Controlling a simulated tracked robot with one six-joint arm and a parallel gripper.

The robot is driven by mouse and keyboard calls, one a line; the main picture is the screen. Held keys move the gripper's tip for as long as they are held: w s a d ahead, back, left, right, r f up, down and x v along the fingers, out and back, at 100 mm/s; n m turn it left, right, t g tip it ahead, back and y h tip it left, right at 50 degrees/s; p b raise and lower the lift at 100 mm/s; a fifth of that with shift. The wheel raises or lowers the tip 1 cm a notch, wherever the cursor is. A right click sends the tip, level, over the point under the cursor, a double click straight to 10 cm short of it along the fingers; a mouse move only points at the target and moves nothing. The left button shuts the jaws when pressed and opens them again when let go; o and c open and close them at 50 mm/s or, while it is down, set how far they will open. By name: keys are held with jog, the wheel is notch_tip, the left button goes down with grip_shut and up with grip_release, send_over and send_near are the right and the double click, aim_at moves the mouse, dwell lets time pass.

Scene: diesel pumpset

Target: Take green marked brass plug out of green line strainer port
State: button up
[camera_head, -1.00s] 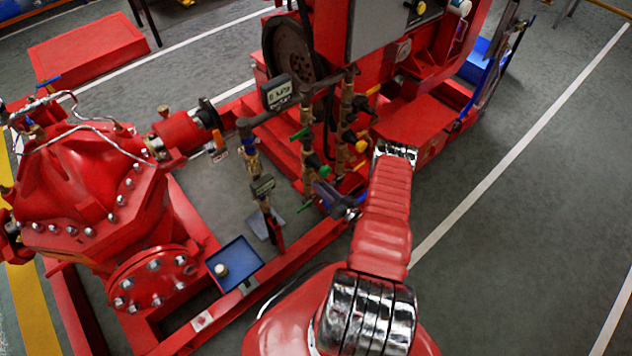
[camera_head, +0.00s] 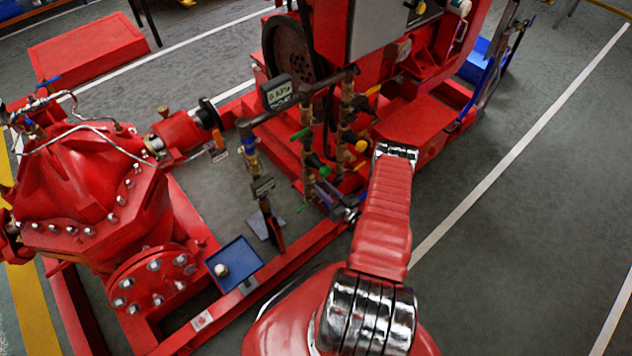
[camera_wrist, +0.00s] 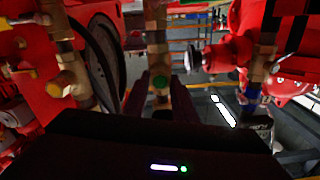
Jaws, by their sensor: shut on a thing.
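In the wrist view the green marked brass plug (camera_wrist: 160,82) shows as a green round face in the middle. It is between the two dark fingers of my gripper (camera_wrist: 160,98), which is shut on it. The brass body of the green line strainer (camera_wrist: 157,48) stands upright directly behind the plug. The port itself is hidden by the plug and fingers, so I cannot tell how far in the plug sits. In the head view a green spot (camera_head: 325,171) shows low on the pipes; my gripper is small and dark there.
A yellow marked brass fitting (camera_wrist: 58,87) is on the pipe to the left, with a black hose beside it. Another brass pipe (camera_wrist: 262,62) stands at right. A blue tray (camera_head: 236,264) with a small pale piece on it lies left of my arm.

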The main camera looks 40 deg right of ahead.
grip_shut()
jog(key=shift+s, duration=0.85)
dwell(0.5)
dwell(0.3)
